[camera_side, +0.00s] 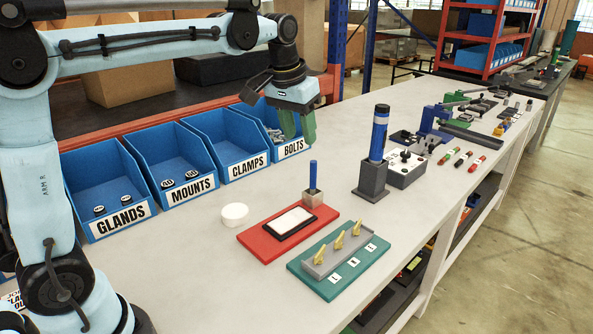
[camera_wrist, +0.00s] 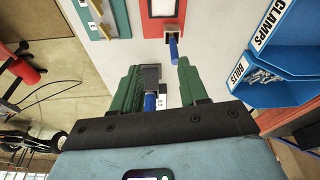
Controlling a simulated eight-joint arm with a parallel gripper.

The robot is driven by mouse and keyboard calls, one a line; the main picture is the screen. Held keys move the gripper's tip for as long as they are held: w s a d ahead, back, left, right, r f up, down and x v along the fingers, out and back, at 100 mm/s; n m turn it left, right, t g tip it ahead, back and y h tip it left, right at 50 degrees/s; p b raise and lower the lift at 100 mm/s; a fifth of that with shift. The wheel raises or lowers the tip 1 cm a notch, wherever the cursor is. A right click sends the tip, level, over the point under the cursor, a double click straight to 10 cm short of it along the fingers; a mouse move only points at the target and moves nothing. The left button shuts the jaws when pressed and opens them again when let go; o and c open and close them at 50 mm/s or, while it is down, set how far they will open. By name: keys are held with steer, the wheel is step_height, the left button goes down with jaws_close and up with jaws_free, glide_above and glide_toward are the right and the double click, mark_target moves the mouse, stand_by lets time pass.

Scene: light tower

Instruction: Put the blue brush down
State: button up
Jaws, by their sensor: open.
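The blue brush (camera_side: 313,177) stands upright, its blue handle rising from a small beige block at the back corner of the red board (camera_side: 258,243). In the wrist view the brush (camera_wrist: 173,48) shows just beyond the tip of the right-hand green finger, apart from it. My gripper (camera_side: 297,128) is open and empty, with its green fingers pointing down near the bolts bin in the side view. In the wrist view the gap of my gripper (camera_wrist: 158,72) holds nothing; a dark stand and blue cylinder show behind it.
Blue bins, including the bolts bin (camera_side: 277,130), line the back left. A blue cylinder (camera_side: 379,133) stands in a dark base to the right. A teal board (camera_side: 336,268) with yellow levers lies in front, and a white puck (camera_side: 235,214) lies left. The front left bench is bare.

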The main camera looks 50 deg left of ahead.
steer(key=s+d+f+m+t, duration=0.1)
steer(key=s+f, duration=0.3)
steer(key=s, duration=0.4)
steer(key=s+d+f+t, duration=0.2)
steer(key=s+f, duration=0.3)
steer(key=s, duration=0.3)
steer(key=shift+d+m+t, duration=0.15)
steer(key=shift+m+t, duration=0.25)
steer(key=shift+t, duration=0.2)
